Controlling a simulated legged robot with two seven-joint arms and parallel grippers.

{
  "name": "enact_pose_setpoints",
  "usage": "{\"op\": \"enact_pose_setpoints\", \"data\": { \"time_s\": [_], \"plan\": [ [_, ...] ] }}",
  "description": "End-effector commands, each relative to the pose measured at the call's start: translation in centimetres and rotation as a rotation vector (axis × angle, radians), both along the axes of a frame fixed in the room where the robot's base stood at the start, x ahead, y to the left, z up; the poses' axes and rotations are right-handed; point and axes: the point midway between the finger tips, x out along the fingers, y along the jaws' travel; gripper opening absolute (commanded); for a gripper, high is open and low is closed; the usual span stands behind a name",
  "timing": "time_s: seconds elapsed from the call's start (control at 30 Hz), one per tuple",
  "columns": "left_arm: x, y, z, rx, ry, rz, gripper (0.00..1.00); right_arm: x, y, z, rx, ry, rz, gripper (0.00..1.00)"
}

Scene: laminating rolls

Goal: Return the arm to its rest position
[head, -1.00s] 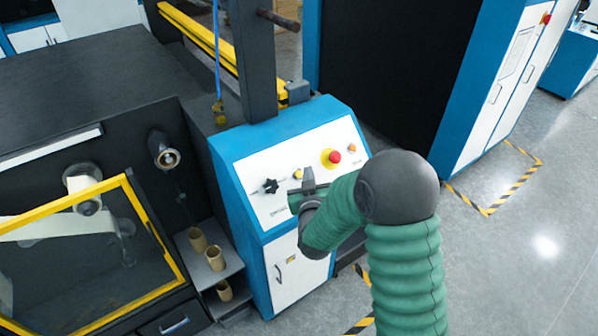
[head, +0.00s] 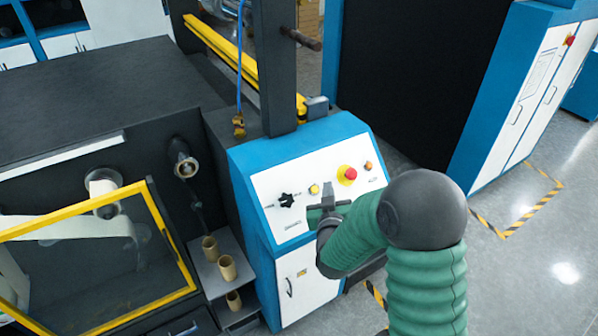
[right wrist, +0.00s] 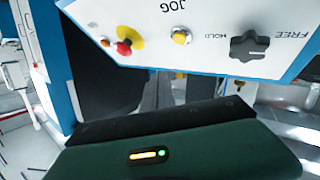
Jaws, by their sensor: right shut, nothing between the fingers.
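My right arm, in a green ribbed sleeve, reaches up from the lower right in the head view. Its gripper (head: 328,198) is shut and empty, in front of the white sloped control panel (head: 330,182). The panel carries a black star knob (head: 287,200), a yellow button (head: 314,189) and a red button on a yellow base (head: 348,174). In the right wrist view the black knob (right wrist: 248,46) and the red button (right wrist: 123,48) show upside down, apart from my gripper. The fingertips cannot be made out there. My left gripper is not in view.
The blue control cabinet (head: 308,277) stands right of the dark machine with a yellow-framed window (head: 172,239). Cardboard cores (head: 227,268) stand on small shelves beside it. Grey floor with striped tape (head: 488,228) is open at the right.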

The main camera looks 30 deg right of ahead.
Motion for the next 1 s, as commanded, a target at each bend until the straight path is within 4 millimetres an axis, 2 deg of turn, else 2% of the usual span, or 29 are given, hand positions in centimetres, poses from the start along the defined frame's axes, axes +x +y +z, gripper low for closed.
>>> {"op": "enact_pose_setpoints", "data": {
  "time_s": [0.17,0.27,0.33,0.37,0.43,0.5,0.6,0.7,0.77,1.0],
  "plan": [
    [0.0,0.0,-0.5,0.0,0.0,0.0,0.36,0.0,0.7,-0.8,0.018,0.019,0.019,0.0],
    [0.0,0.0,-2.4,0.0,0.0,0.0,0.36,-0.3,3.6,-4.3,0.101,0.121,0.102,0.0],
    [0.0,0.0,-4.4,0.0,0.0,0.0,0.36,-1.7,7.0,-8.1,0.19,0.256,0.187,0.0],
    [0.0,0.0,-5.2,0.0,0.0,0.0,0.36,-2.8,8.6,-9.9,0.23,0.328,0.221,0.0],
    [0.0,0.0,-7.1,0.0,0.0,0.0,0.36,-6.3,11.8,-13.9,0.315,0.512,0.282,0.0],
    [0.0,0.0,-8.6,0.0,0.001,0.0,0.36,-10.7,14.1,-17.0,0.379,0.696,0.312,0.0],
    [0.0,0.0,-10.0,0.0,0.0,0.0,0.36,-16.6,15.7,-19.6,0.428,0.914,0.311,0.0],
    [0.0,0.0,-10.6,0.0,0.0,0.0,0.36,-20.5,16.0,-20.6,0.45,1.047,0.289,0.0],
    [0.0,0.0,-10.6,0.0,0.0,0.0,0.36,-21.6,16.0,-20.7,0.454,1.089,0.281,0.0],
    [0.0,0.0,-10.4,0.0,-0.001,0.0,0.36,-22.1,16.0,-20.6,0.457,1.105,0.276,0.0]
  ]
}}
